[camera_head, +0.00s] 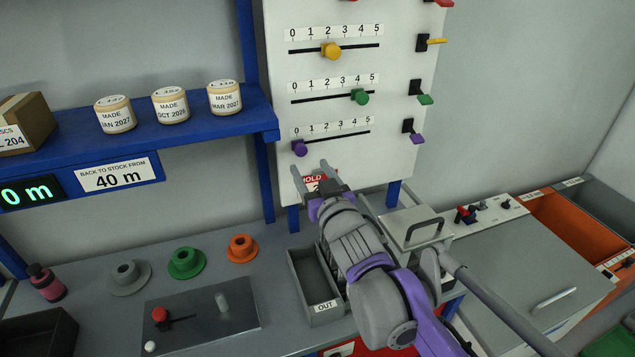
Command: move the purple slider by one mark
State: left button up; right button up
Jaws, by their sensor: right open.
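The purple slider (300,148) sits at the left end of the lowest slot on the white panel (290,110), at about the 0 mark of its 0-to-5 scale. My right gripper (310,170) is open just below and to the right of the purple slider. Its fingers point up toward the panel, and nothing shows between them but part of a red HOLD label. I cannot tell whether a finger touches the panel. The slider is fully visible. My left gripper is not in view.
Above are the green slider (361,97) near 4 and the yellow slider (331,51) near 2. Coloured switches, including a purple one (416,138), line the panel's right edge. A blue shelf (200,125) stands left. A grey OUT tray (309,275) lies below my arm.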

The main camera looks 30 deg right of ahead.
jog(key=shift+v, duration=2.05)
jog(key=shift+f, duration=0.1)
